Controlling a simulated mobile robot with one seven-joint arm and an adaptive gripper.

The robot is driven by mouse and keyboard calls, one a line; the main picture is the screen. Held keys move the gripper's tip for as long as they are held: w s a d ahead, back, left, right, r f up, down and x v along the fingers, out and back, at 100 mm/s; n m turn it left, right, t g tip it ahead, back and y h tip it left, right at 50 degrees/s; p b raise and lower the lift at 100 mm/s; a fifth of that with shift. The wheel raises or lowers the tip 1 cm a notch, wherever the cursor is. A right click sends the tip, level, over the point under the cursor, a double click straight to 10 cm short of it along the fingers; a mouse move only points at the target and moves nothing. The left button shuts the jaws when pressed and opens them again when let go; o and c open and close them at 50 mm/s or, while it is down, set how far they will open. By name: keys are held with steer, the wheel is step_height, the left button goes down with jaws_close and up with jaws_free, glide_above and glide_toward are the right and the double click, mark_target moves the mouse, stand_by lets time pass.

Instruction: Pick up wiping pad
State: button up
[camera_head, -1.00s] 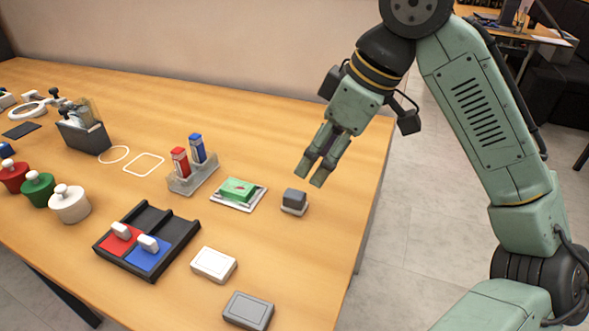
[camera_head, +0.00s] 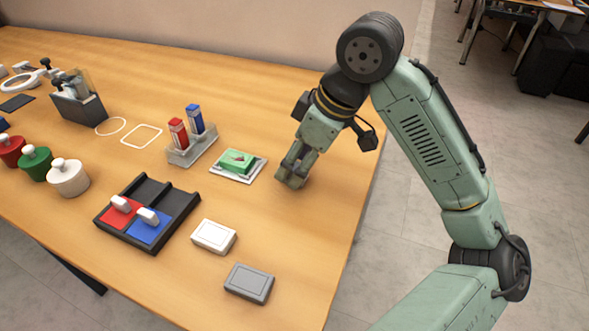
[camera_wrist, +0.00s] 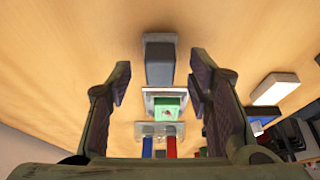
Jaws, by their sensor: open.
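The dark grey block on a pale base, which looks like the wiping pad (camera_wrist: 160,66), shows in the wrist view, in line with the gap between my fingers. In the head view my gripper (camera_head: 291,179) covers it. My gripper also shows in the wrist view (camera_wrist: 161,78), with its two fingers apart, one to each side of the pad's line. The gripper is open and points down near the table top, and nothing is held. I cannot tell whether the fingers touch the pad.
A green block (camera_head: 237,160) on a white tray sits just left of my gripper. A stand (camera_head: 193,151) with red and blue bottles is beyond it. White (camera_head: 214,236) and grey (camera_head: 249,283) boxes lie nearer. The table's right edge is close; bare wood lies behind the gripper.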

steer(key=shift+a+f, duration=0.1)
steer(key=shift+f, duration=0.1)
steer(key=shift+c, duration=0.4)
jaws_close()
